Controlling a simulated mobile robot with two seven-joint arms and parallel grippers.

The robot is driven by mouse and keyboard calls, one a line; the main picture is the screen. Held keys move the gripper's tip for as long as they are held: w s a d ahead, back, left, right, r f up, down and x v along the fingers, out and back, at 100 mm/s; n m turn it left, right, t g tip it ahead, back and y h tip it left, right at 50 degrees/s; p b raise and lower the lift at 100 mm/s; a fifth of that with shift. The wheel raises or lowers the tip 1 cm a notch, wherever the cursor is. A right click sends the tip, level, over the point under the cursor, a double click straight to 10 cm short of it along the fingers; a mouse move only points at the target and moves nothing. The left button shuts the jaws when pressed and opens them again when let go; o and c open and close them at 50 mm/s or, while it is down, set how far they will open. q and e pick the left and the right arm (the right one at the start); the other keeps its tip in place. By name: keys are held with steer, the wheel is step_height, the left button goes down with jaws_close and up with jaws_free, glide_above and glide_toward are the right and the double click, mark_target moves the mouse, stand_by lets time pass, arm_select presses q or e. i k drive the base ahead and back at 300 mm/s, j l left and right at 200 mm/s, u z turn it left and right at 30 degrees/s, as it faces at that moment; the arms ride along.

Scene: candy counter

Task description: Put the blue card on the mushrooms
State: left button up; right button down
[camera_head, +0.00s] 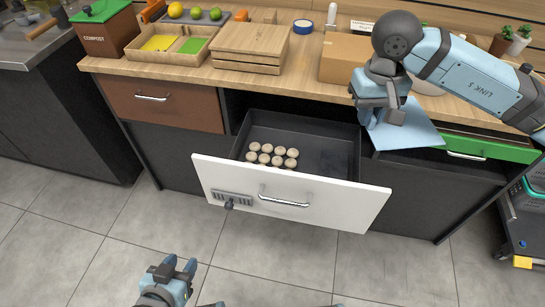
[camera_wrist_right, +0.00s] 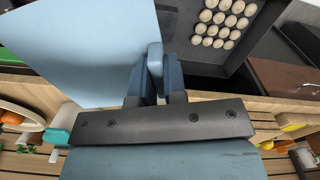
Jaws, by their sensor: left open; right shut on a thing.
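The blue card (camera_head: 408,128) is a flat light-blue sheet at the counter's front edge, to the right of the open drawer. My right gripper (camera_head: 381,118) is shut on it near the card's left edge. In the right wrist view the card (camera_wrist_right: 85,45) spreads to the left from the right gripper's fingertips (camera_wrist_right: 155,55). The mushrooms (camera_head: 272,155) are several pale round caps in rows inside the open black drawer; they also show in the right wrist view (camera_wrist_right: 222,22). My left gripper (camera_head: 178,265) is open and empty, low in front of the drawer.
The white-fronted drawer (camera_head: 335,207) is pulled out, with bare black floor (camera_head: 325,150) right of the mushrooms. On the counter stand a wooden box (camera_head: 250,48), a cardboard box (camera_head: 345,57), a divided tray (camera_head: 170,45) and a compost bin (camera_head: 105,30). A green drawer (camera_head: 490,147) is at right.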

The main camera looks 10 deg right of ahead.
mark_target(270, 161)
steer(key=u, duration=1.35)
steer(key=k+l+u, duration=0.25)
steer(key=k+l, duration=0.4)
steer(key=i+l, duration=0.05)
steer(key=l, duration=0.05)
